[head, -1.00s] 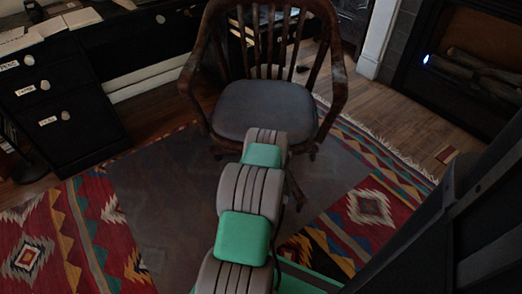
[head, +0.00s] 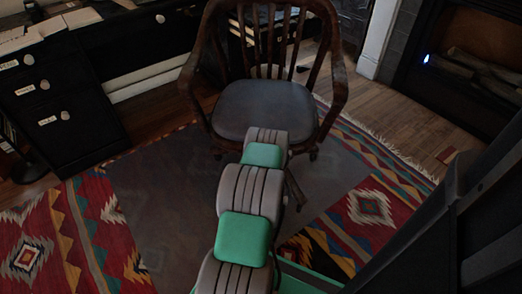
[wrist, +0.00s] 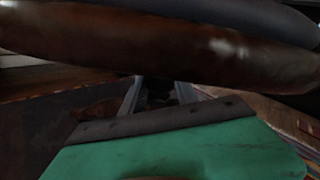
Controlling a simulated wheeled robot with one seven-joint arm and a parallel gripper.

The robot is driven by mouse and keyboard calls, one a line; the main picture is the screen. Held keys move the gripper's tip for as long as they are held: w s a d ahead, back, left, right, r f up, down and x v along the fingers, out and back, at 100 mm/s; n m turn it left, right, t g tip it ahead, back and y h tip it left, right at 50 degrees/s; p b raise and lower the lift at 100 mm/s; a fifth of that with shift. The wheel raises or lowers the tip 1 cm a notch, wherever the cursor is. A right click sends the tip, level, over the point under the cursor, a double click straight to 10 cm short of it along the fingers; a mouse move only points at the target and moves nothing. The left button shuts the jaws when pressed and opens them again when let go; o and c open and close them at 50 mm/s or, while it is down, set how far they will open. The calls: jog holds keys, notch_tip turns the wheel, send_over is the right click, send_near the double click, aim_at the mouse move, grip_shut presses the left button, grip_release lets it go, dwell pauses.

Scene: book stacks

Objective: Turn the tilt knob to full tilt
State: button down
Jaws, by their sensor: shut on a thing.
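A wooden swivel chair (head: 268,108) with a slatted back and a dark seat pad stands upright in the middle of the head view. My arm reaches forward to it, and its far end goes out of sight low at the seat's front. In the wrist view the brown wooden seat edge (wrist: 150,42) crosses the top. My gripper (wrist: 160,96) is just below that edge, its fingers pointing in under the seat. It is shut on a small dark thing between the fingers, which appears to be the tilt knob (wrist: 160,100). The knob's turn angle cannot be made out.
A black desk with drawers (head: 62,115) stands at the left. A fireplace (head: 465,75) is at the right. A patterned rug (head: 95,235) lies under the chair. A dark upright panel fills the lower right. The rug left of the chair is clear.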

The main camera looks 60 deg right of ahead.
jog(key=c, duration=0.9)
grip_release()
jog(key=v, duration=0.7)
jog(key=shift+a, duration=0.35)
jog(key=shift+s, duration=0.1)
